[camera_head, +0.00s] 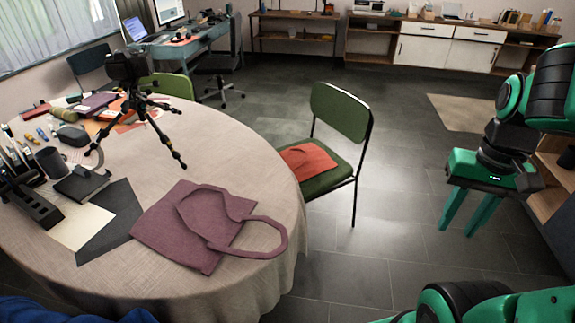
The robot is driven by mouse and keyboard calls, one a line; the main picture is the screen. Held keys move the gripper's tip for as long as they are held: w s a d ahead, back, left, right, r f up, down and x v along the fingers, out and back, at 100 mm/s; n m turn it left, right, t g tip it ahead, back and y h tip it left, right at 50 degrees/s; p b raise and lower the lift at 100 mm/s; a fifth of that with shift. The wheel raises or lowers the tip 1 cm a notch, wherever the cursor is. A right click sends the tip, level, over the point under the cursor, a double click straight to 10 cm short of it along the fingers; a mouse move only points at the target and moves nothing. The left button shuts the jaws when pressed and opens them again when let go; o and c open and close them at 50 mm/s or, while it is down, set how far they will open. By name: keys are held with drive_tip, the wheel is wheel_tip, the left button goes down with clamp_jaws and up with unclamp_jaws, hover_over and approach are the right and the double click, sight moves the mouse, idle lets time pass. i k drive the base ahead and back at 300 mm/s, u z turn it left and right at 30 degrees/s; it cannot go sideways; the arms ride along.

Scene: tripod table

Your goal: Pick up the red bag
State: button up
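A dull purple-red bag (171,226) with looped handles lies flat near the front right edge of the round table (246,147). One handle extends to the right, close to the table edge. A brighter orange-red flat item (307,158) lies on the seat of the green chair (341,110); I cannot tell whether it is a bag. My gripper (466,226) hangs in the air at the right, well apart from the table and the chair. Its two green fingers are spread, pointing down, with nothing between them.
A black tripod (134,100) stands on the table, with a dark cup (51,161), papers and several small items on the left. The green chair stands right of the table. Grey floor (400,200) is clear between the chair and my arm. A desk and cabinets line the back.

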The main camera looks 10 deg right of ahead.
sight(307, 161)
drive_tip(key=k, duration=0.6)
drive_tip(key=z, duration=1.5)
drive_tip(key=i, duration=2.15)
drive_tip(key=u, duration=0.8)
